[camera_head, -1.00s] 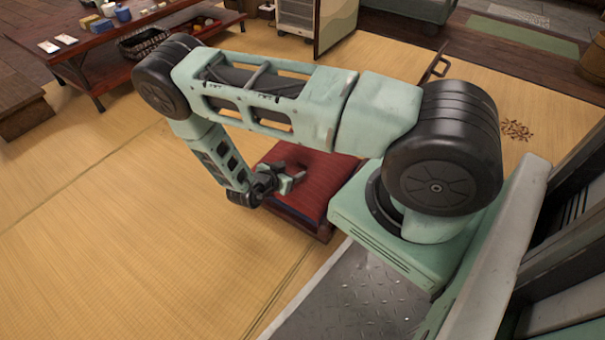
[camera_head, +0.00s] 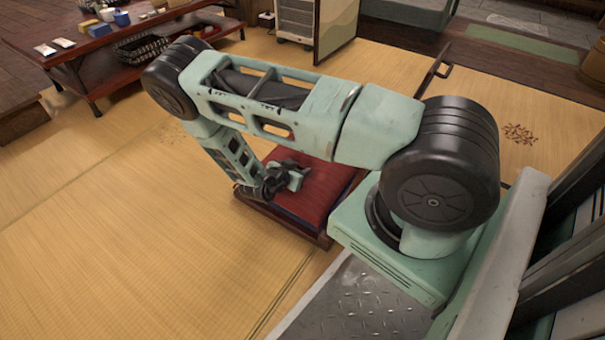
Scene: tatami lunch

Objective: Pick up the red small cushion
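The red small cushion (camera_head: 322,190) lies on the floor close to my base, on what looks like a low dark-edged stand or chair seat (camera_head: 290,228). My arm covers its far side. My gripper (camera_head: 299,178) is over the left part of the cushion, pointing right across it. Its two fingers look spread with a gap between them, and I see nothing held. I cannot tell whether the fingertips touch the cushion.
A low wooden table (camera_head: 95,62) with cups and a dark basket (camera_head: 140,46) stands at the upper left. A cabinet (camera_head: 295,18) stands at the back. A dark handle (camera_head: 437,66) rises behind my arm. The tatami (camera_head: 130,235) at left is clear.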

